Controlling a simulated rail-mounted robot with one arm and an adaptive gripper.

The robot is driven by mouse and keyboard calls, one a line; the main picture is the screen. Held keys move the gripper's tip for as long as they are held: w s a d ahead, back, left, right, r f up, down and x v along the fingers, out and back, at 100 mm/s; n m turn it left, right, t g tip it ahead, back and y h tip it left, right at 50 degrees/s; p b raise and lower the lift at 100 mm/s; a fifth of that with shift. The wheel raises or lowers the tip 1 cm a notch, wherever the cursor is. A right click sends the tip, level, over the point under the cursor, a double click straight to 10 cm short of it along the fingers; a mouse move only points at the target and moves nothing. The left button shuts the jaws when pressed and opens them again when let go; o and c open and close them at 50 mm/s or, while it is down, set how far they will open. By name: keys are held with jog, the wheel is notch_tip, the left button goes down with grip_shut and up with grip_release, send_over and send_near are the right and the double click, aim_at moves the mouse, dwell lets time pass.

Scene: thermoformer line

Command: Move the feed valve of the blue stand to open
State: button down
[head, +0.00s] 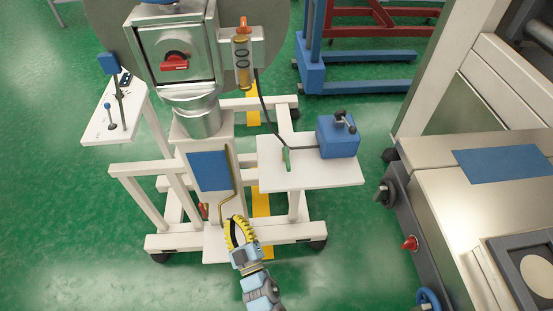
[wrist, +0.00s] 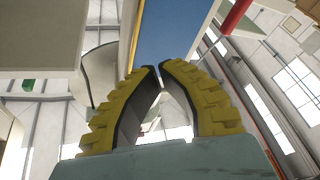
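The white-framed stand carries a blue panel (head: 208,170) on its front. A small red handle (head: 204,210) shows low on this stand, just left of a bent brass-coloured pipe (head: 233,190). I cannot tell its exact setting from here. My gripper (head: 237,219) is low in front of the stand, to the right of the red handle and near the pipe's lower end. In the wrist view the yellow-backed fingers (wrist: 159,68) have their tips almost together, with nothing seen between them. The blue panel (wrist: 172,32) is beyond them, and a red bar (wrist: 235,15) shows at upper right.
A red rotary switch (head: 174,63) is on the metal box above. A white side shelf (head: 320,172) holds a blue box (head: 338,137) and a green lever (head: 286,158). A smaller white shelf (head: 95,125) stands left. A large machine fills the right. Green floor is free at left.

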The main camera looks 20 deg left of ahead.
jog(key=w+a+f+n+g+h, duration=0.2)
jog(key=a+f+g+h, duration=0.15)
jog(key=f, duration=0.25)
jog(key=m+t+h+p, duration=0.3)
jog(key=t+h+p, duration=0.15)
jog(key=h, duration=1.25)
send_near(285, 154)
jog(key=s+a+g, duration=0.1)
jog(key=s+a, duration=0.4)
jog(key=x, duration=0.3)
jog(key=b+x, duration=0.1)
jog(key=x, duration=0.2)
jog(key=b+x, duration=0.1)
jog(key=x, duration=0.2)
jog(key=shift+w+a+r, duration=0.1)
jog(key=shift+w+r, duration=0.25)
jog(key=shift+w+d, duration=0.3)
jog(key=shift+d, duration=0.3)
jog(key=shift+w+d, duration=0.35)
jog(key=shift+d, duration=0.3)
jog(key=shift+w+d+b, duration=0.25)
jog(key=shift+d+b, duration=0.1)
jog(key=shift+d, duration=0.35)
jog(key=shift+n+y, duration=0.25)
jog(key=shift+n, duration=0.05)
